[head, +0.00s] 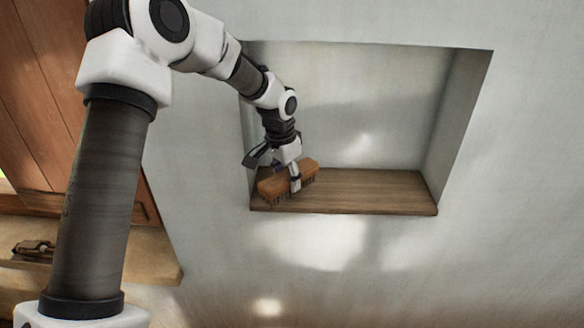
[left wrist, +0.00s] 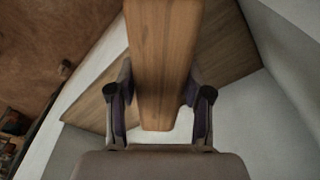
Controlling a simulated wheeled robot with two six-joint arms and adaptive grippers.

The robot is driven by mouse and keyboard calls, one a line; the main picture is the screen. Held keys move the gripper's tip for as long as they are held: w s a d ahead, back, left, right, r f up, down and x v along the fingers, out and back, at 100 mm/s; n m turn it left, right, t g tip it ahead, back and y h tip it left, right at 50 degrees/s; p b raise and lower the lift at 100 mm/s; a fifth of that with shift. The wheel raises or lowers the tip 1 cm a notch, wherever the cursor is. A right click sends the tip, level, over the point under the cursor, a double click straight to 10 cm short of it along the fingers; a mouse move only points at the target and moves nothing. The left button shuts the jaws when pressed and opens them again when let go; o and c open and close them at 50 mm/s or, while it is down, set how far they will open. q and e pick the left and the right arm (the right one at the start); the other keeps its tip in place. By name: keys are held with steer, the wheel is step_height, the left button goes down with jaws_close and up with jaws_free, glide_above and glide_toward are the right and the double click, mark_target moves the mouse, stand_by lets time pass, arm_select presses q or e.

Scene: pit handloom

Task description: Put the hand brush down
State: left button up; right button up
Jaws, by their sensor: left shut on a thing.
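The hand brush (head: 272,186) has a brown wooden back and dark bristles facing down. It is at the left end of the wooden shelf (head: 375,190) in the wall niche, by the front edge. My left gripper (head: 295,180) is shut on the brush, coming from above. In the left wrist view the brush's wooden back (left wrist: 163,60) lies between the two fingers (left wrist: 160,108). I cannot tell whether the bristles touch the shelf. My right gripper is not in view.
The niche's side wall (head: 460,125) bounds the shelf on the right. The middle and right of the shelf are clear. A wooden shutter or door (head: 45,90) is at the left, above a ledge (head: 150,255) with a small dark object (head: 35,250).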

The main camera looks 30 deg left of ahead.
arm_select(q)
steer(key=w, duration=0.1)
steer(key=w+a+p, duration=0.1)
steer(key=w, duration=0.2)
steer(key=shift+w+a+f+p, duration=0.2)
steer(key=shift+w+a+p, duration=0.1)
steer(key=shift+w+p, duration=0.1)
step_height(320, 180, down, 3)
steer(key=shift+f+p, duration=0.2)
steer(key=shift+p, duration=0.65)
steer(key=shift+a+f, duration=0.1)
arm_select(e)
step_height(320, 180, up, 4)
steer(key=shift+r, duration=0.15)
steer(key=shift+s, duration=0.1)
arm_select(q)
steer(key=o, duration=1.3)
steer(key=shift+f, duration=0.1)
step_height(320, 180, up, 8)
steer(key=b, duration=0.3)
steer(key=shift+s, duration=0.45)
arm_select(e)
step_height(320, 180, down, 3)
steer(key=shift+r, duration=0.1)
